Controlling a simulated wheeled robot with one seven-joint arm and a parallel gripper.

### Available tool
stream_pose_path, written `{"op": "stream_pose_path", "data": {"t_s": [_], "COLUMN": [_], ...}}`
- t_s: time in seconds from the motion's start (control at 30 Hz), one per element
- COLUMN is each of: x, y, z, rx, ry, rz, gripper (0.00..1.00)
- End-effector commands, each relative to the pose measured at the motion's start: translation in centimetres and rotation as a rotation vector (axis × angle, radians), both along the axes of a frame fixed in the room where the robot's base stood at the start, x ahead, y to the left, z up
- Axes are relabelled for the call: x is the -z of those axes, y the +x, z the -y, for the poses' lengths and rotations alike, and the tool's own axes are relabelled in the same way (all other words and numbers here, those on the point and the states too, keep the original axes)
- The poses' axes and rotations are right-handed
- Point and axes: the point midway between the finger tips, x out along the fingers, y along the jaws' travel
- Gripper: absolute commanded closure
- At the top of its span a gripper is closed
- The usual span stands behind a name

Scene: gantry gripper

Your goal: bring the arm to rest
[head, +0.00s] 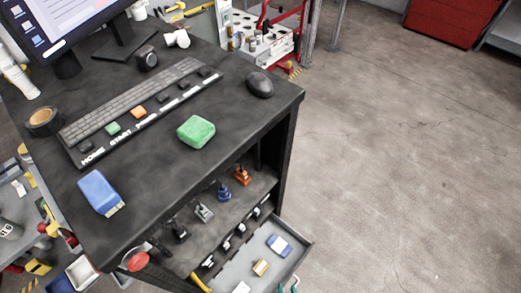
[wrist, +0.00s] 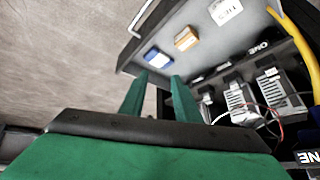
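My gripper (wrist: 160,84) shows in the wrist view, with two green fingers standing apart and nothing visible between them. The fingertips point toward the open drawer (wrist: 134,63), and appear close to its edge in the picture; I cannot tell whether they touch. I do not make out my gripper or arm in the head view.
The drawer (head: 303,250) stands out from the black desk (head: 150,185), holding blue (head: 279,244), orange (head: 260,267) and white items. A green block (head: 196,131), blue block (head: 100,191), button keyboard (head: 130,105) and mouse (head: 260,85) lie on top. Floor (head: 410,150) right is clear.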

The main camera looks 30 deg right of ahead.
Motion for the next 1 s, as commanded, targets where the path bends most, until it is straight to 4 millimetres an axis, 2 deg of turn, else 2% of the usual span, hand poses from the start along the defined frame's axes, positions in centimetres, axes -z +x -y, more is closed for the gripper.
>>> {"op": "stream_pose_path", "data": {"t_s": [0.03,0.17,0.4,0.5,0.6,0.7,0.77,1.0], "x": [-1.9,-7.7,-20.5,-25.2,-28.7,-30.7,-31.3,-31.5], "y": [0.2,1.5,2.7,2.7,2.6,2.5,2.5,2.5], "z": [-1.4,-4.9,-12.1,-14.3,-15.8,-16.7,-16.9,-16.9], "rx": [-0.063,-0.211,-0.443,-0.505,-0.543,-0.563,-0.568,-0.570], "ry": [-0.039,-0.142,-0.272,-0.305,-0.325,-0.336,-0.340,-0.342], "rz": [0.040,0.175,0.459,0.562,0.637,0.680,0.694,0.700], "gripper": [0.71,0.71,0.71,0.71,0.71,0.71,0.71,0.71]}}
